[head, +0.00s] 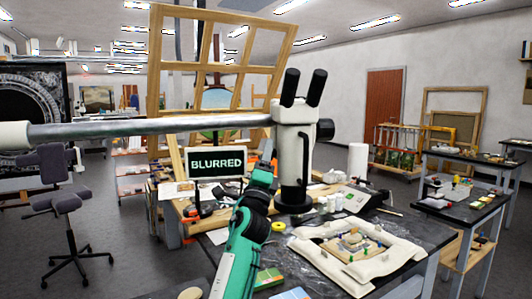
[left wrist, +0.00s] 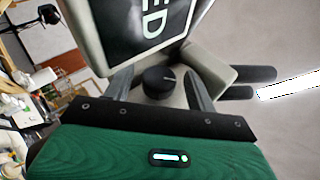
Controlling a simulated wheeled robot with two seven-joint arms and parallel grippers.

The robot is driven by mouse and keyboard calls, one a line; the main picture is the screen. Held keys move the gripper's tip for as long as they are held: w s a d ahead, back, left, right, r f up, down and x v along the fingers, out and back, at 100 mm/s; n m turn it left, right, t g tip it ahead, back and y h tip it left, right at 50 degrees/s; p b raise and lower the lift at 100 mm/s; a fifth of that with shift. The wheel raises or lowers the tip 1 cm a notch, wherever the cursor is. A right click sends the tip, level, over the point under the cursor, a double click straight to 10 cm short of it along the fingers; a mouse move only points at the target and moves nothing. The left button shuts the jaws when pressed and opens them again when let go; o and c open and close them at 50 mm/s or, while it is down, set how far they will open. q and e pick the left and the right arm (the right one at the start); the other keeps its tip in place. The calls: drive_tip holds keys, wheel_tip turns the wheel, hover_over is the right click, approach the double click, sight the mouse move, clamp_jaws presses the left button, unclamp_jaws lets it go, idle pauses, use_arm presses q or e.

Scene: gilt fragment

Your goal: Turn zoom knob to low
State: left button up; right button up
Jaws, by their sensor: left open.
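My left gripper (head: 269,156) is raised in front of the microscope. In the left wrist view its grey fingers (left wrist: 160,92) are open, one on each side of the knob, with gaps showing. I cannot make out this knob in the head view. My right gripper is not in view.
A small screen (head: 216,164) left of the microscope reads "BLURRED". A long boom (head: 150,127) runs left from the microscope. A padded frame holder (head: 358,250) with a gilt piece lies in front, at right. Small jars stand beside the microscope base.

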use_arm(q)
drive_tip(key=shift+w+r, duration=0.35)
drive_tip(key=shift+w, duration=0.1)
drive_tip(key=c, duration=1)
drive_tip(key=shift+r, duration=0.1)
drive_tip(key=n+g+y+p, duration=0.1)
drive_tip(key=p, duration=0.5)
drive_tip(key=shift+r, duration=0.3)
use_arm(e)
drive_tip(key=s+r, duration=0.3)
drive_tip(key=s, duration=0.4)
use_arm(q)
drive_tip(key=n+g+y+p, duration=0.1)
drive_tip(key=g+p, duration=0.1)
drive_tip(key=p, duration=0.8)
drive_tip(key=n+g+p, duration=0.1)
drive_tip(key=g+p, duration=0.1)
drive_tip(key=p, duration=0.7)
drive_tip(key=shift+f+n+y+p, duration=0.1)
drive_tip(key=shift+n+y+p, duration=0.25)
drive_tip(key=shift+n+y, duration=0.05)
drive_tip(key=shift+f+g+p, duration=0.25)
drive_tip(key=shift+g+p, duration=0.45)
drive_tip(key=shift+p, duration=0.6)
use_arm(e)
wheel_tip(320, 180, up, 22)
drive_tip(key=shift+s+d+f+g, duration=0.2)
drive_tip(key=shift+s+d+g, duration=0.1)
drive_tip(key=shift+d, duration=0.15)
